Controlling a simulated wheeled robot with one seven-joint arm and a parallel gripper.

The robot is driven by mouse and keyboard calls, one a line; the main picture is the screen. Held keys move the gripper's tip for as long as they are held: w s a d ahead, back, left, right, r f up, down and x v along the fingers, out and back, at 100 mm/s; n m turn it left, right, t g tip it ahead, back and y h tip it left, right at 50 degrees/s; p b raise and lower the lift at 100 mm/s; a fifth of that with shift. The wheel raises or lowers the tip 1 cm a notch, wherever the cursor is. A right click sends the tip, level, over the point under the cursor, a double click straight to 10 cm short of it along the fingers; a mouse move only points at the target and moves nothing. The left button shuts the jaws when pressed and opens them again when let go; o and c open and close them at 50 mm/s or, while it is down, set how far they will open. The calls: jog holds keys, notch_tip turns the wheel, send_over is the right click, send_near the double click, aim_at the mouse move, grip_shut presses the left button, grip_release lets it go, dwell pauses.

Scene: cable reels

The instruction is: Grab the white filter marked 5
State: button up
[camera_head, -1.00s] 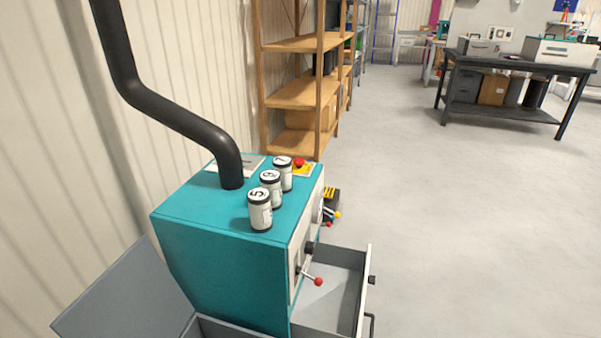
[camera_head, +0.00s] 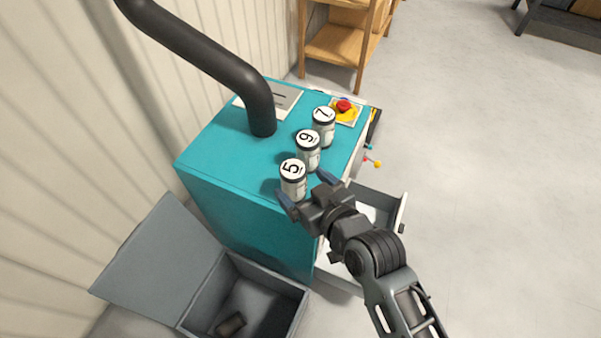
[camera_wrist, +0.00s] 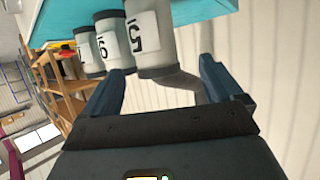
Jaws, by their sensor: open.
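The white filter marked 5 (camera_head: 293,183) stands upright near the front edge of the teal cabinet top (camera_head: 215,145), with a dark band around its lid. It also shows in the wrist view (camera_wrist: 148,38), ahead of the jaws. My gripper (camera_head: 306,189) is open and empty, its fingers close to the filter marked 5 on its near side. In the wrist view my gripper (camera_wrist: 160,85) has its two blue fingers spread, with the filter beyond the gap between them. I cannot tell if a finger touches it.
Filters marked 9 (camera_head: 308,152) and 7 (camera_head: 323,128) stand in a row behind it. A black pipe (camera_head: 220,70) rises from the cabinet. A red button (camera_head: 344,105) is at the back right. An open grey bin (camera_head: 290,292) and open drawer (camera_head: 401,214) lie below.

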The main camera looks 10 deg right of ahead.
jog(key=x, duration=0.5)
jog(key=shift+w+d+f, duration=0.1)
jog(key=shift+w, duration=0.25)
jog(key=shift+c, duration=0.2)
jog(key=c, duration=1.1)
